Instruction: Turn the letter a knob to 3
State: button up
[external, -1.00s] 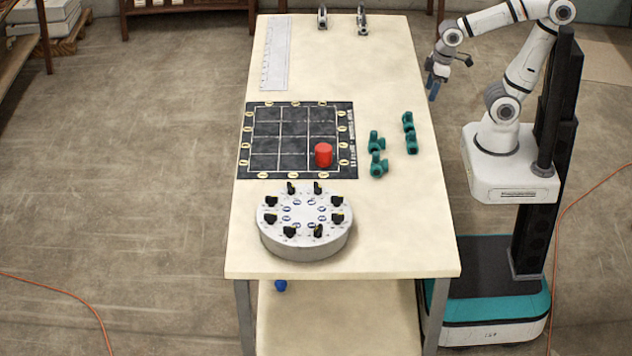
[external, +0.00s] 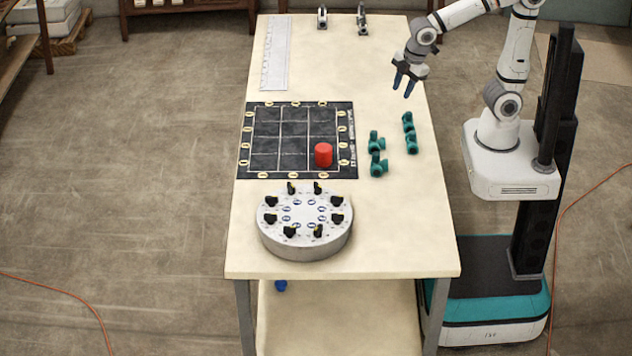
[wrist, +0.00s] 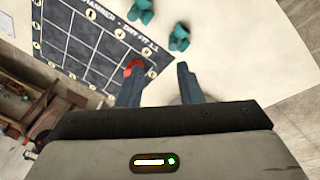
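A round grey drum (external: 305,245) stands near the front end of the table in the external view. Several black knobs (external: 271,201) sit in a ring on its top, around small label plates. The letters and numbers are too small to read, so I cannot tell which knob is a. My gripper (external: 404,88) is over the right side of the table, well behind the drum and above the surface. Its two blue-grey fingers are apart with nothing between them. The wrist view also shows the gripper (wrist: 158,85) open. The drum is not clearly visible in the wrist view.
A black grid board (external: 267,160) lies behind the drum, with a red cylinder (external: 323,154) on its near right cell. Several teal pipe fittings (external: 377,164) lie right of it. A ruler (external: 274,55) and two clamps (external: 362,20) are at the far end.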

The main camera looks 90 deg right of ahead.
jog(key=w+a+n+p, duration=0.1)
jog(key=w+a+n, duration=0.8)
jog(key=w+a, duration=0.1)
jog(key=n+t+p, duration=0.2)
jog(key=n+p, duration=0.1)
jog(key=n, duration=1.6)
send_near(337, 218)
jog(key=x, duration=0.2)
jog(key=p+x, duration=0.1)
jog(key=x, duration=0.4)
jog(key=shift+w+d+f, duration=0.25)
jog(key=shift+d, duration=0.1)
jog(key=shift+c, duration=0.4)
grip_shut()
